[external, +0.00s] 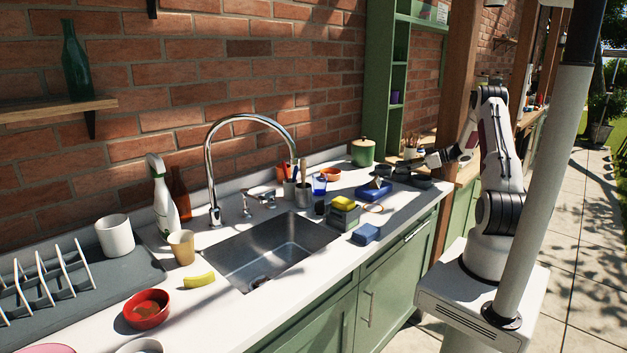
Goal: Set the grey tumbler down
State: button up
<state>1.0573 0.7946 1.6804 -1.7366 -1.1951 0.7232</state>
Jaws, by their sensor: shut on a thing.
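My gripper (432,160) reaches in from the right, low over the far right part of the white counter. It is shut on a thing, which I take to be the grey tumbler. The tumbler is small and dark at this distance and hard to tell apart from the fingers. I cannot tell whether its base touches the surface below.
A dark tray (412,179) lies below my gripper. A blue tissue box (374,190), a green canister (362,152) and a grey caddy with a yellow sponge (343,204) stand to the left. A sink (270,250) with a tall faucet (209,165) lies farther left. A wooden post stands behind my arm.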

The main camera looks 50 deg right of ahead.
jog(key=o, duration=1.1)
jog(key=shift+r, duration=0.15)
jog(key=v, duration=1.2)
